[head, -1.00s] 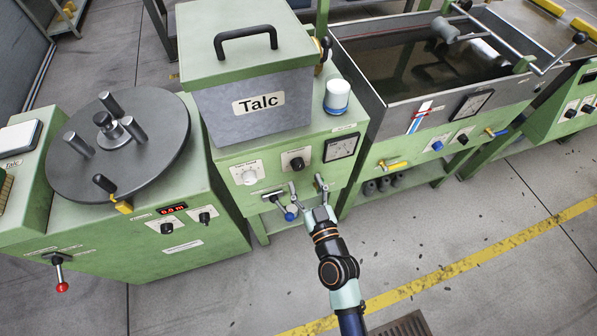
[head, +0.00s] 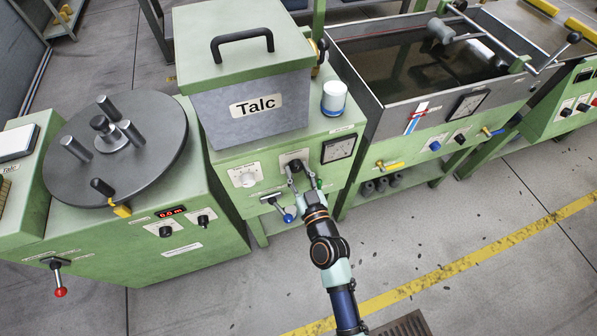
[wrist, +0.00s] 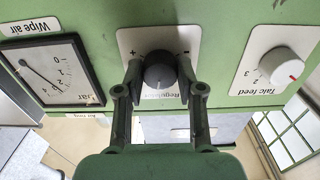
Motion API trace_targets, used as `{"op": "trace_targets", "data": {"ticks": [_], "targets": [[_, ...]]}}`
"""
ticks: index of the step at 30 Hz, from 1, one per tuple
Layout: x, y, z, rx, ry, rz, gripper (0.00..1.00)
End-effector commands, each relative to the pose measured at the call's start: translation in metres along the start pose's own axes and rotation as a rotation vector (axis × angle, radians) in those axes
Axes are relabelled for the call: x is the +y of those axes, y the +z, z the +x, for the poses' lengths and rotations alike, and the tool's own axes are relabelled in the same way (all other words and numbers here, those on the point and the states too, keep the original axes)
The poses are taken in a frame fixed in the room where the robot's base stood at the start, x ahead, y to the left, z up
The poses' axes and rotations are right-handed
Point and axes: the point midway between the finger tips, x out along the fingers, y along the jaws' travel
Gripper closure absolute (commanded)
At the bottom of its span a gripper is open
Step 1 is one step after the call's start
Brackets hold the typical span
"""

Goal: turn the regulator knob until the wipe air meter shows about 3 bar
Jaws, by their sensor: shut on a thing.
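The regulator knob (wrist: 160,72) is black and round on a white plate, with minus and plus marks. In the head view the regulator knob (head: 295,166) sits on the green talc machine's front panel. My gripper (wrist: 160,76) has one finger on each side of the knob and is shut on it; it also shows in the head view (head: 301,176). The wipe air meter (wrist: 52,70) appears upside down at the left of the wrist view, and in the head view it is right of the knob (head: 338,148). Its needle is thin, and I cannot read it exactly.
The white talc feed knob (wrist: 282,67) is on the same panel, to the knob's right in the wrist view. A blue-tipped valve lever (head: 284,214) lies just below my gripper. The water trough (head: 420,75) stands to the right.

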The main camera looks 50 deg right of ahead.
Motion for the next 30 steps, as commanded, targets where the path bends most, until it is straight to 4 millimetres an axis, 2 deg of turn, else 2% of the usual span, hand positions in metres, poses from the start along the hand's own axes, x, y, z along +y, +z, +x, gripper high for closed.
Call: {"op": "trace_targets", "data": {"ticks": [8,16,17,21,30], "targets": [[-0.0004,-0.0001,-0.0001,0.000,0.000,0.195,0.97],[-0.0004,-0.0002,-0.0001,0.000,0.000,0.206,0.97],[-0.0004,-0.0002,-0.0001,0.000,0.000,0.206,0.59],[-0.0003,-0.0002,-0.0001,0.000,0.000,0.205,0.37],[-0.0003,0.0001,-0.0013,0.000,0.000,0.205,0.37]]}}
